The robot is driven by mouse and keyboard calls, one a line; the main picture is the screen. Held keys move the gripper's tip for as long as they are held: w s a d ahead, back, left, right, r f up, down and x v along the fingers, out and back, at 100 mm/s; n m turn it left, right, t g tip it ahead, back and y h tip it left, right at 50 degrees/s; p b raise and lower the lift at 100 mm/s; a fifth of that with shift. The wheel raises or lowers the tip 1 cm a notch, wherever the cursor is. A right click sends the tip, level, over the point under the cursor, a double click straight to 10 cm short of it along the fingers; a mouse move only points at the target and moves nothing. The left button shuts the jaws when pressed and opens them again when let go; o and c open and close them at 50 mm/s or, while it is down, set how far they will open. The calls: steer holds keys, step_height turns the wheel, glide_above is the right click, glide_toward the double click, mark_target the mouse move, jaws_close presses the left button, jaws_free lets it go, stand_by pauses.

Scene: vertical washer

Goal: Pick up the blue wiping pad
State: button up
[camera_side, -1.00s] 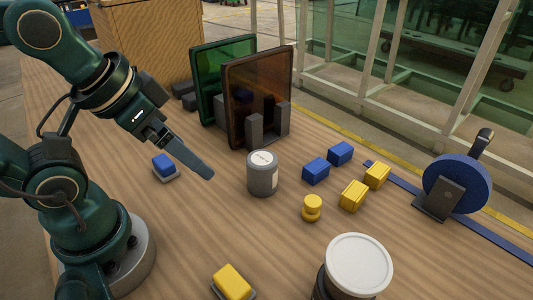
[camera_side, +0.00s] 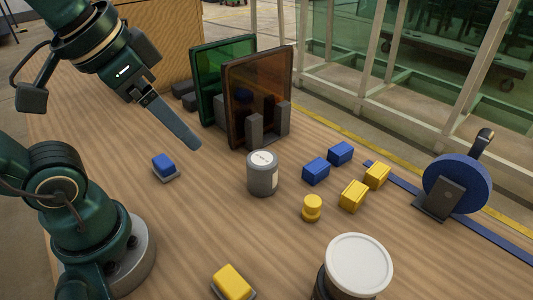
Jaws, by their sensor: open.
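The blue wiping pad (camera_side: 164,163) is a small blue block on a grey base, lying flat on the wooden table left of the grey can. My gripper (camera_side: 192,143) is above and to the right of the pad, apart from it, with its long grey finger slanting down to the right. It is open and holds nothing. Only one finger shows clearly; the other is hidden behind it.
A grey can (camera_side: 262,175) stands to the right of the pad. Upright green (camera_side: 222,70) and amber (camera_side: 258,95) panels stand behind. Blue blocks (camera_side: 316,171), yellow blocks (camera_side: 352,196), a yellow knob (camera_side: 312,207), a yellow pad (camera_side: 233,281) and a white-lidded jar (camera_side: 358,264) are farther right and forward. The table around the blue pad is clear.

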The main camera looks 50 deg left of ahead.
steer(key=s+a+f+m+g+y, duration=0.2)
steer(key=a+f+m+g+y, duration=0.1)
steer(key=a+f+m+g, duration=0.15)
step_height(320, 180, up, 5)
steer(key=m+g+y, duration=0.1)
steer(key=m+y, duration=1)
steer(key=m, duration=0.2)
glide_above(164, 163)
steer(key=d, duration=0.4)
steer(key=shift+n+h, duration=0.25)
steer(key=shift+h, duration=0.05)
steer(key=f, duration=1.8)
steer(key=shift+w+a+f, duration=0.1)
steer(key=shift+w+a, duration=0.05)
steer(key=shift+a, duration=0.05)
steer(key=shift+a+f+g, duration=0.25)
steer(key=shift+a+f, duration=0.05)
steer(key=shift+f, duration=0.05)
steer(key=shift+x, duration=2.2)
jaws_close()
